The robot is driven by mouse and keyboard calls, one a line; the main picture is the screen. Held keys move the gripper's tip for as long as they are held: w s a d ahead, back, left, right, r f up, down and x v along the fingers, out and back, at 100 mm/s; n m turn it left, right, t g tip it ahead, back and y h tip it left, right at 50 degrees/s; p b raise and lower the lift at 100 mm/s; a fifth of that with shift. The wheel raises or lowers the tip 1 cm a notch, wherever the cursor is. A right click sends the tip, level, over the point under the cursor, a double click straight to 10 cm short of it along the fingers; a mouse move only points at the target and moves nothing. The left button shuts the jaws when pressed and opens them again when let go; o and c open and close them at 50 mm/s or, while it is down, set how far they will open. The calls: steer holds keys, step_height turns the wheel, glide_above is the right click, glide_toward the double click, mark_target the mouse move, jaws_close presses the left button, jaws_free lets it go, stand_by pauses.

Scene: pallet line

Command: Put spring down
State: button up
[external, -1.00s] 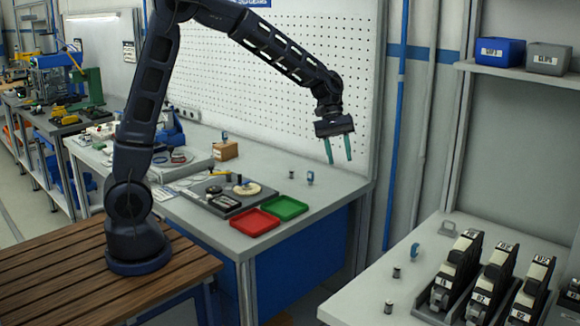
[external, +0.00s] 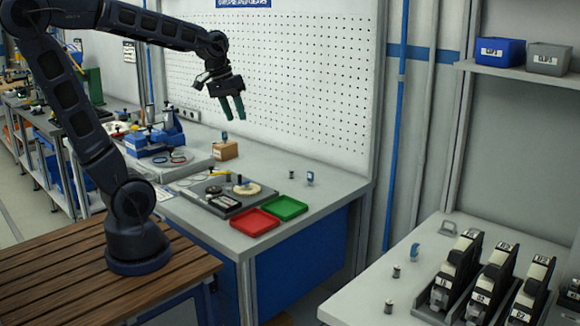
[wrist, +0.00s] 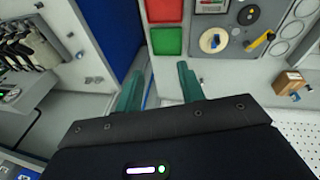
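My gripper (external: 233,107) is raised above the workbench, in front of the pegboard, with its green fingers pointing down. I cannot identify a spring for certain in either view. A small dark cylinder (external: 291,174) stands on the workbench behind the green tray (external: 284,207). The red tray (external: 255,222) lies beside the green one. The dark fixture plate (external: 228,207), with a round pale part on it, is left of the trays.
A cardboard-coloured block (external: 224,150) and a blue fixture (external: 155,139) stand farther back on the workbench (external: 330,188). A gap separates the two tables.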

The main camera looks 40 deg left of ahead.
steer(key=s+a+f+m+t+y, duration=0.1)
steer(key=s+a+t+y, duration=0.1)
steer(key=s+a, duration=0.6)
steer(key=shift+s+m, duration=0.3)
steer(key=shift+s, duration=0.6)
steer(key=shift+o, duration=0.3)
